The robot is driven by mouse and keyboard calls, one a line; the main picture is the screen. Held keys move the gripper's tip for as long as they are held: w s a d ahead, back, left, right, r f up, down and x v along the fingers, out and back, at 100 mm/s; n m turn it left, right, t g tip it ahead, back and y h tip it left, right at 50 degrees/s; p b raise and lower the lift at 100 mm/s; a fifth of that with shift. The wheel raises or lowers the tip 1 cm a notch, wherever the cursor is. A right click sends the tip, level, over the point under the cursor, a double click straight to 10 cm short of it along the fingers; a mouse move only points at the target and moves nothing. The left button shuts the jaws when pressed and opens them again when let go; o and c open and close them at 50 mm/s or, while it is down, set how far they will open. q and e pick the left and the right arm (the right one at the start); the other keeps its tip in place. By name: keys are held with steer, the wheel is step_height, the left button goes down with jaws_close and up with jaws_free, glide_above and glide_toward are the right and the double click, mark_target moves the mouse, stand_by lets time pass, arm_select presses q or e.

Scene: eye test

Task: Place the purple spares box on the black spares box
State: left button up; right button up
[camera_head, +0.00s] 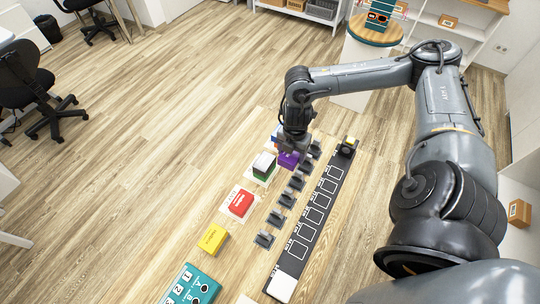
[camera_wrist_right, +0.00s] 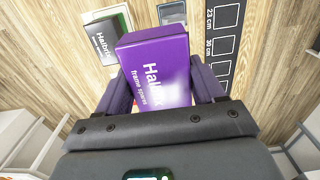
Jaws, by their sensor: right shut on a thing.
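The purple spares box (camera_head: 288,160) is between the fingers of my right gripper (camera_head: 294,151), which is shut on it. In the right wrist view the purple box (camera_wrist_right: 160,70), with white lettering, sits between the two fingers of the gripper (camera_wrist_right: 165,92). Whether the purple box touches the table is hidden. My left gripper is not in view.
A red box (camera_head: 241,203) and a yellow box (camera_head: 213,238) stand nearer on the wooden table. A teal numbered box (camera_head: 190,287) is at the front edge. Several dark clips (camera_head: 275,218) line a black strip with outlined squares (camera_head: 306,232) to the right.

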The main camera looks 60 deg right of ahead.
mark_target(283, 153)
steer(key=shift+w+a+f, duration=0.85)
steer(key=shift+w+f, duration=0.2)
steer(key=shift+w, duration=0.1)
steer(key=w+f, duration=0.1)
steer(key=w, duration=0.1)
steer(key=w+f, duration=0.2)
steer(key=w, duration=0.1)
steer(key=w+f, duration=0.1)
steer(key=w, duration=0.1)
steer(key=shift+w+a+f, duration=0.2)
steer(key=shift+w+a, duration=0.05)
steer(key=shift+w+f+b, duration=0.3)
steer(key=shift+w+f, duration=0.1)
steer(key=shift+w, duration=0.2)
step_height(283, 153, down, 3)
steer(key=shift+f, duration=0.2)
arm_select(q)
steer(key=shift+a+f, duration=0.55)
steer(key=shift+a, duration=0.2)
arm_select(e)
steer(key=shift+d+f, duration=0.1)
steer(key=shift+f, duration=0.15)
steer(key=shift+f, duration=0.1)
steer(key=o, duration=1.1)
